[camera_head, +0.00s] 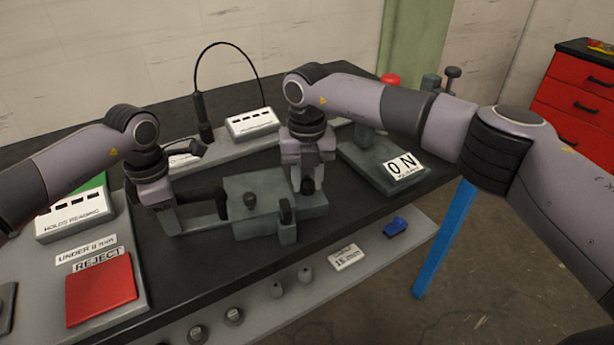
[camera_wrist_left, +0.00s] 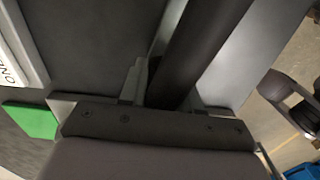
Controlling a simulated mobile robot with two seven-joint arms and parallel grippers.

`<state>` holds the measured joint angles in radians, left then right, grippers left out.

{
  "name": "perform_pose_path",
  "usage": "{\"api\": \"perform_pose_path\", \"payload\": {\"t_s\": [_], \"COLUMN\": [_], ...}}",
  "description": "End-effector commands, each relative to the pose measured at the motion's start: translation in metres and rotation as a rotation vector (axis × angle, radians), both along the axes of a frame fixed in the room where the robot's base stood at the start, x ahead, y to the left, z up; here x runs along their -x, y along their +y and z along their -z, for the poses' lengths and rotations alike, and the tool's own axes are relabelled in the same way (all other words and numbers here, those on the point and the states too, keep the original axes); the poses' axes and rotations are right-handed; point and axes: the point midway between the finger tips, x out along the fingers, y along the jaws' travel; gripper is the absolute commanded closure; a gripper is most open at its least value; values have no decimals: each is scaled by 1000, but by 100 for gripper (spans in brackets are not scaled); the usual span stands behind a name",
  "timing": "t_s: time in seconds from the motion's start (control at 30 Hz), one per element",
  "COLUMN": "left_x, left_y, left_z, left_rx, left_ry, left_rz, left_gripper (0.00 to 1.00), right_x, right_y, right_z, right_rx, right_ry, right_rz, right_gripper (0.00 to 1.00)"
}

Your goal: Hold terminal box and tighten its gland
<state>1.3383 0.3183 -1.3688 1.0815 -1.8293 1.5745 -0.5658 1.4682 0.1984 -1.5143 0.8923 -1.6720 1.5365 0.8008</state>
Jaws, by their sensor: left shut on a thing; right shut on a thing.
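A grey-green block (camera_head: 258,185), which looks like the terminal box, sits on the dark bench. A dark round knob (camera_head: 250,201) and a small upright post (camera_head: 287,228) with a dark top stand at its front. My left gripper (camera_head: 172,222) is at its left, shut on a dark bar-shaped handle (camera_head: 205,207); the dark bar (camera_wrist_left: 200,50) also runs between the fingers in the left wrist view. My right gripper (camera_head: 307,182) points down over the block's right part, shut on a small dark piece, perhaps the gland. Its fingers hide most of that piece.
Behind stands a dark post with a looped cable (camera_head: 205,115). Small parts lie on the lower front shelf (camera_head: 320,285).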

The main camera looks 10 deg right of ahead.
Motion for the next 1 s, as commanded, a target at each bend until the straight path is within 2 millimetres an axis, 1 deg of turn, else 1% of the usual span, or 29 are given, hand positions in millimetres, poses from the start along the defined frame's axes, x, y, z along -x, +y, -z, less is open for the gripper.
{"api": "perform_pose_path", "payload": {"t_s": [0.03,0.37,0.4,0.43,0.47,0.77,0.87,1.0], "left_x": [0,0,0,0,0,0,0,0], "left_y": [0,0,0,0,0,-1,-1,-1], "left_z": [0,0,0,0,0,0,0,0], "left_rx": [-1,-2,-2,-2,-1,0,0,1], "left_ry": [1,1,1,1,1,1,1,0], "left_rz": [-1,-1,-1,-1,-1,1,2,2], "left_gripper": [100,100,100,100,100,100,100,100], "right_x": [-1,-1,-1,-1,-1,0,1,1], "right_y": [1,2,2,2,1,2,2,3], "right_z": [-3,-3,-3,-3,-3,-1,0,0], "right_rx": [-5,-5,-5,-5,-5,-5,-4,-4], "right_ry": [-4,-4,-4,-4,-4,-1,1,2], "right_rz": [1,1,1,1,1,-9,-44,-143], "right_gripper": [98,98,58,48,42,42,42,42]}}
